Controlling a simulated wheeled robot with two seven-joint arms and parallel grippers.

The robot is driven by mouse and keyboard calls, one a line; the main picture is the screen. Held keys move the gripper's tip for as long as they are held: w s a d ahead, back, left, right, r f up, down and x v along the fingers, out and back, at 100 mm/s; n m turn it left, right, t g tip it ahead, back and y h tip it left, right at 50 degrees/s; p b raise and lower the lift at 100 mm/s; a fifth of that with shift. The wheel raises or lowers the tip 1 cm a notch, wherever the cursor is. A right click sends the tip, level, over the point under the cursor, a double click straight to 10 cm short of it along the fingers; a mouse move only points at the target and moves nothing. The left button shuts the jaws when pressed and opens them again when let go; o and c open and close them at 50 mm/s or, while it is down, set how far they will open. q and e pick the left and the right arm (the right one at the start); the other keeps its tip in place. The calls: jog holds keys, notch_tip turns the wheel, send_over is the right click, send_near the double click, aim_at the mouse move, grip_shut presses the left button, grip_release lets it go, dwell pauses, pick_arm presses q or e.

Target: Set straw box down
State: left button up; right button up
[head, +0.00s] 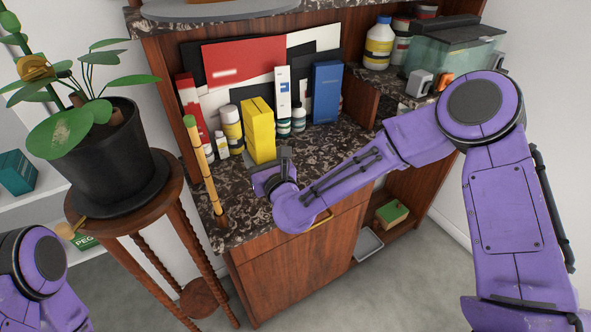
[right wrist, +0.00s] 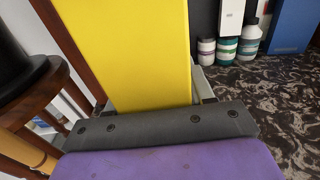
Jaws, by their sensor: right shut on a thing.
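The straw box is most likely the tall yellow box (head: 258,131), upright on or just above the dark marbled counter (head: 284,158). I cannot tell whether its base touches. It fills the upper middle of the right wrist view (right wrist: 140,50). My right gripper (head: 261,164) is shut on the yellow box low on its near side; its fingertips (right wrist: 155,104) are mostly hidden by the box and the gripper body. Part of my left arm shows at the lower left in the head view, but its gripper is out of frame.
Bottles (head: 231,128) stand left of the box. White jars, a white box (head: 282,91) and a blue box (head: 326,92) stand to its right. A bamboo pole (head: 202,165) rises at the counter's left edge. A potted plant (head: 105,150) stands left. The front right counter is clear.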

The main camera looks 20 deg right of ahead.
jog(key=w+d+r, duration=0.2)
jog(key=w+d, duration=0.1)
jog(key=shift+n+y, duration=0.5)
jog(key=shift+y, duration=0.1)
jog(key=f, duration=0.6)
jog(key=f+p, duration=0.1)
jog(key=f, duration=0.2)
jog(key=shift+w, duration=0.35)
jog(key=shift+f, duration=0.35)
jog(key=o, duration=1.1)
jog(key=shift+r, duration=0.3)
jog(key=s+b, duration=0.1)
jog(key=s, duration=0.2)
jog(key=s+d+b, duration=0.1)
jog(key=s, duration=0.3)
jog(key=s+d+b, duration=0.1)
jog(key=s, duration=0.2)
jog(key=shift+s, duration=0.4)
jog(key=shift+s+d, duration=0.1)
jog(key=shift+s, duration=0.4)
